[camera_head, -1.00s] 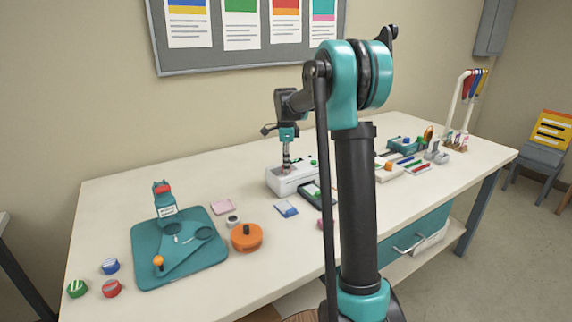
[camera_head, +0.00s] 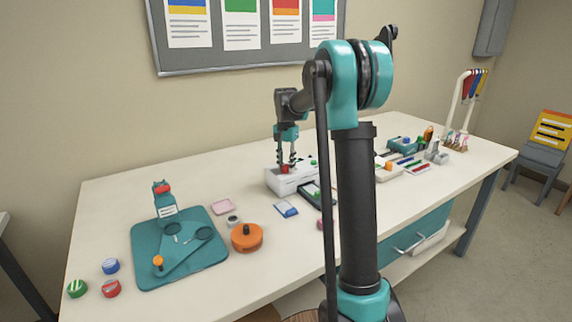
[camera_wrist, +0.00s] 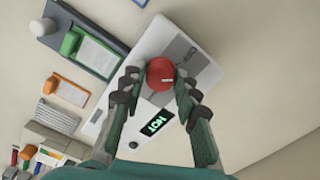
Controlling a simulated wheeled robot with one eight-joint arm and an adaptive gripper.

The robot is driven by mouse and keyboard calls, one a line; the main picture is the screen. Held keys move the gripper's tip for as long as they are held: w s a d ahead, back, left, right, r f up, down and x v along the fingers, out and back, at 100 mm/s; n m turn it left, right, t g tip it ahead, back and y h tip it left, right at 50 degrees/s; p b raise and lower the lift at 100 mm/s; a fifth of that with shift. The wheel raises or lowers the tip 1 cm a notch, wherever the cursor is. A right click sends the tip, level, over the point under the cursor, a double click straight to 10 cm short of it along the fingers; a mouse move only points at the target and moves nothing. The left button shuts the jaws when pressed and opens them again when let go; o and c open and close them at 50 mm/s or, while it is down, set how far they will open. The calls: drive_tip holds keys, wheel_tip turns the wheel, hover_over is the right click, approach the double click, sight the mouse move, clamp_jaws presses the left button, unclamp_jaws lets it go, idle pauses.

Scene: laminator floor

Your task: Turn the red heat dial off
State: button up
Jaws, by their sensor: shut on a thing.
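The red heat dial (camera_wrist: 160,72) sits on top of the white laminator (camera_wrist: 188,38). A pale mark on the dial points toward the right in the wrist view. My gripper (camera_wrist: 160,77) is shut on the dial, with a finger on each side of it. A lit display (camera_wrist: 153,123) on the laminator reads HOT in green. Small lettering on the grey strip beside the dial is hard to read. In the head view my gripper (camera_head: 286,165) points straight down onto the white laminator (camera_head: 290,183), with the red dial showing low between the fingers.
A dark tray with a green-clipped card (camera_wrist: 96,55) lies close beside the laminator. An orange round container (camera_head: 247,240) and a teal mat (camera_head: 150,270) are to the left on the table. Several small items crowd the right side, behind my arm.

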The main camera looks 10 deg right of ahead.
sight(286, 165)
drive_tip(key=shift+n, duration=1.9)
drive_tip(key=o, duration=1.2)
drive_tip(key=shift+c, duration=0.2)
wheel_tip(286, 165, up, 12)
